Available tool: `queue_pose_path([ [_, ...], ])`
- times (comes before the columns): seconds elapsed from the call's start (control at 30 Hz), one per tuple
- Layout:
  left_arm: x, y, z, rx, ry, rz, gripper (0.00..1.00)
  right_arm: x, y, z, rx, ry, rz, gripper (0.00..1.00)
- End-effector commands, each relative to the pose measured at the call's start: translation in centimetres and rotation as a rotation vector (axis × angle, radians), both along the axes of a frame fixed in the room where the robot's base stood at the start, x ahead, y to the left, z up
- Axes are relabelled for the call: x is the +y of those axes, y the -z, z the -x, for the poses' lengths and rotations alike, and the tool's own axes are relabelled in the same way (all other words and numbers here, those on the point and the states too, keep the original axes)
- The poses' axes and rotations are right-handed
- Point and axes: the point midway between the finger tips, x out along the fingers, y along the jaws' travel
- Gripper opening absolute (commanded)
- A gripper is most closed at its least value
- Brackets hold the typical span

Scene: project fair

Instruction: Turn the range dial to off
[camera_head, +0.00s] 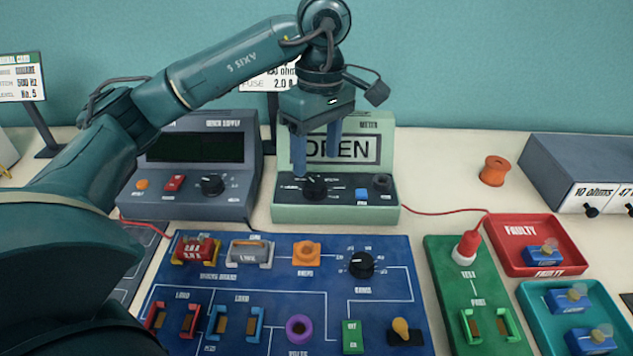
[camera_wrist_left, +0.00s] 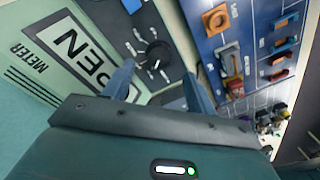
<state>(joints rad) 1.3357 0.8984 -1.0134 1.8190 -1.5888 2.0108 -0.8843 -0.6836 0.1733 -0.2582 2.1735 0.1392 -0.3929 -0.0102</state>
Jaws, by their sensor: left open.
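The green meter (camera_head: 385,130) stands at the back centre, with OPEN on its display. Its black round range dial (camera_head: 314,187) is on the lower front panel, with small marks around it. My left gripper (camera_head: 315,162) points down just above the dial, its two blue fingers apart. In the left wrist view the dial (camera_wrist_left: 157,53) shows beyond and between the open fingertips (camera_wrist_left: 160,80), and I see no contact. The dial's exact setting is too small to read. My right gripper is not in view.
A grey bench supply (camera_head: 235,170) with its own black knob stands left of the meter. A blue wiring board (camera_head: 245,335) with another black knob (camera_head: 361,264) lies in front. A blue button (camera_head: 361,194) and a dark socket (camera_head: 382,183) sit right of the dial.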

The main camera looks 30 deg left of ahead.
Motion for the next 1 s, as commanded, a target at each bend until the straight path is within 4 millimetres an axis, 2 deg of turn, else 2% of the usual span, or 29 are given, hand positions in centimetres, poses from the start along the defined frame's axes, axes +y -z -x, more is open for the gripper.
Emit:
queue_pose_path([
  [0.03,0.0,1.4,0.1,0.003,0.001,0.001,0.57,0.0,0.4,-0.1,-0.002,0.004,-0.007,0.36],
  [0.1,0.0,2.6,0.2,0.003,0.001,0.001,0.57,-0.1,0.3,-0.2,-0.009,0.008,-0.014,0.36],
  [0.3,0.0,4.8,0.3,0.001,0.000,0.002,0.57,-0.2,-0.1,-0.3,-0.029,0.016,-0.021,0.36],
  [0.7,0.0,5.3,0.3,-0.002,0.000,0.001,0.57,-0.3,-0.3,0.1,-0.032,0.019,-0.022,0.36],
  [1.0,0.0,5.3,0.3,-0.001,0.000,0.001,0.33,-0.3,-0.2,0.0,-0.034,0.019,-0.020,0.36],
])
